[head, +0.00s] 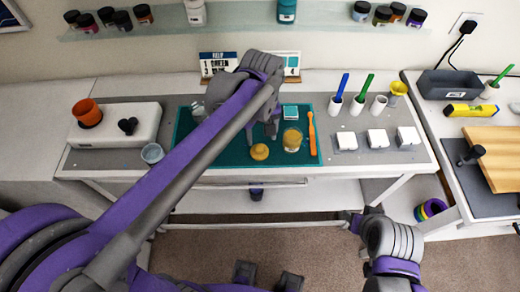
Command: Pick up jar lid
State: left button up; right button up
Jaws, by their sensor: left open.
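A small round mustard-yellow piece that looks like the jar lid (260,152) lies on the green mat (228,152). A clear jar (292,140) with amber contents stands just right of it on the mat. My left arm reaches across the table, and its gripper (271,130) points down just behind and above the lid, apart from it. The left gripper is open and seems empty; its fingers are small and partly hidden by the wrist. My right gripper (353,221) is low in front of the table, far from the lid; its jaws are unclear.
White cups (335,105) with blue and green handles and white blocks (377,139) stand right. A clear cup (152,153) and an orange pot (87,112) on a white device are left.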

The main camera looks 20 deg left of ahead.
aim_at(260, 148)
pick_arm(q)
jog(key=f, duration=0.5)
jog(key=shift+w+a+f, duration=0.1)
jog(key=shift+a+f, duration=0.2)
jog(key=shift+f, duration=0.1)
grip_shut()
